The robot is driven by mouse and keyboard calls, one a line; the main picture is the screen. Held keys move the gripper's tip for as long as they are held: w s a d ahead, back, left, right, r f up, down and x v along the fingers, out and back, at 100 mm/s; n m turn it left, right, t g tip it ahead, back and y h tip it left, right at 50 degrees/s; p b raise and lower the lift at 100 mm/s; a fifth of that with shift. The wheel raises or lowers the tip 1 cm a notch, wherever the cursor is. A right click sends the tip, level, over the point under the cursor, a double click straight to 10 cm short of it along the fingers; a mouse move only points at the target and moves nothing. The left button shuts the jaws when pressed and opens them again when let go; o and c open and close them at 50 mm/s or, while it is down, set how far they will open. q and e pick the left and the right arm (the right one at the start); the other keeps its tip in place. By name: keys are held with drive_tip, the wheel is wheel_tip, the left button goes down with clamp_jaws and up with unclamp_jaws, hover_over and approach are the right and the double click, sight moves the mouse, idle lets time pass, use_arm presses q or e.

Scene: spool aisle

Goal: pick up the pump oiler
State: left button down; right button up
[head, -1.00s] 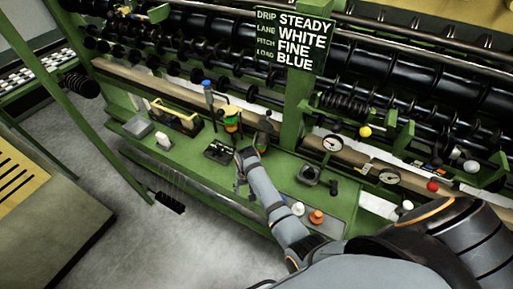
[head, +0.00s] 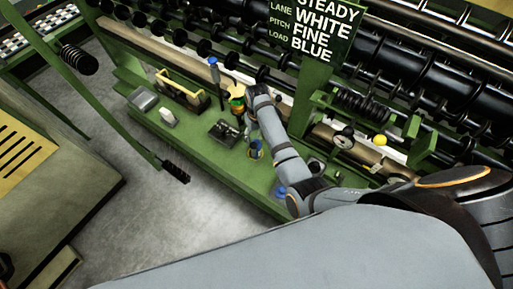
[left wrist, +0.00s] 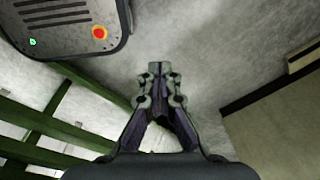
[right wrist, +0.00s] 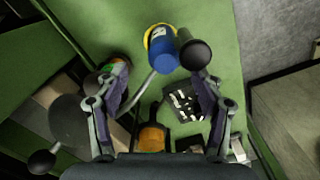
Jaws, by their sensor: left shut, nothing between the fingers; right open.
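The pump oiler looks to be the blue can with a yellow base band (right wrist: 163,48) and a thin grey spout, on the green bench in the right wrist view. A dark round knob overlaps its right side. Nothing is held. My left gripper (left wrist: 160,70) is shut and empty above bare floor, outside the head view.
Machine rollers rise behind the bench.

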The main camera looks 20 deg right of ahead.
drive_tip(key=shift+f, duration=0.25)
drive_tip(key=f, duration=0.1)
drive_tip(key=f+p, duration=0.1)
drive_tip(key=f, duration=0.2)
drive_tip(key=shift+s+a+f, duration=0.2)
drive_tip(key=shift+a+f, duration=0.1)
drive_tip(key=shift+f, duration=0.3)
clamp_jaws()
